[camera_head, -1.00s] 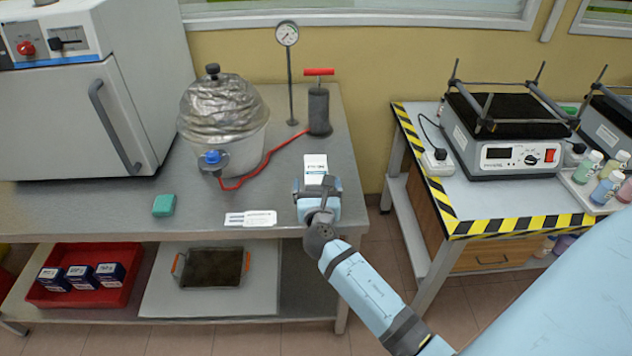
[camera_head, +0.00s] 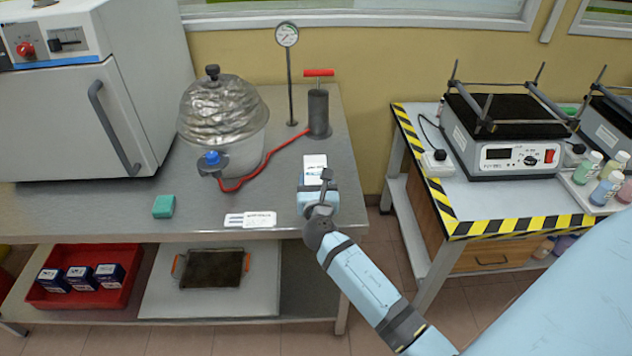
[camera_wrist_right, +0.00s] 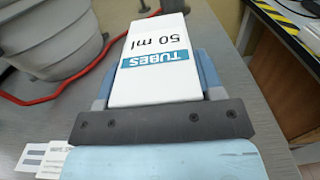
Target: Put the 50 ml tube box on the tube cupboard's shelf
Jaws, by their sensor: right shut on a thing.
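The 50 ml tube box (camera_head: 315,165) is white with a blue "TUBES" band, and its "50 ml" label is readable in the right wrist view (camera_wrist_right: 150,48). It is at the right end of the grey bench (camera_head: 210,200). My right gripper (camera_head: 317,188) is shut on the box, with a finger on each side of it in the wrist view (camera_wrist_right: 155,85). I cannot tell whether the box touches the bench top. The tube cupboard and its shelf are not recognisable in these views. My left gripper is not in view.
Printed cards (camera_head: 250,220) and a green block (camera_head: 164,206) lie left. A shaker table (camera_head: 510,215) stands right, across a floor gap.

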